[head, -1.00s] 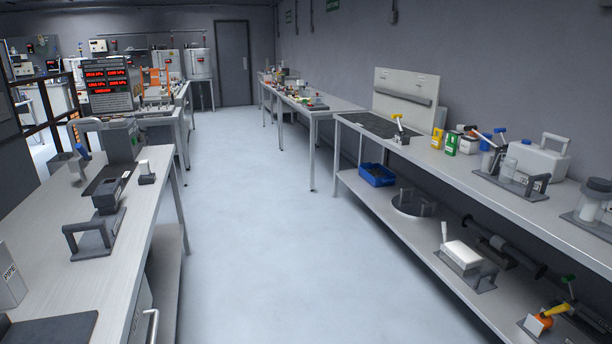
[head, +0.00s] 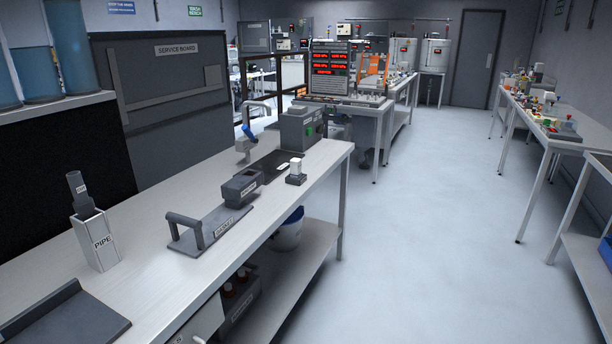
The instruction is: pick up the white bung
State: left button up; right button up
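A small white piece (head: 296,165), which looks like the white bung, stands upright on a small dark grey block (head: 296,179). The block sits near the right edge of the left-hand workbench (head: 150,215), towards its far end. The white piece is small in the picture, so its exact shape is hard to tell. Neither of my grippers shows in the head view.
On the same bench stand a dark handled fixture (head: 205,232), a dark block (head: 242,187), a grey machine (head: 301,128), a holder marked PIPE (head: 95,240) and a dark tray (head: 60,322). The floor aisle (head: 430,240) is clear.

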aim_at(296, 163)
jog(key=i+l+u, duration=0.1)
jog(key=l+u, duration=0.3)
jog(key=i+l+u, duration=0.2)
jog(key=u, duration=0.2)
jog(key=i+l+u, duration=0.4)
jog(key=k+j, duration=0.05)
jog(key=j, duration=0.05)
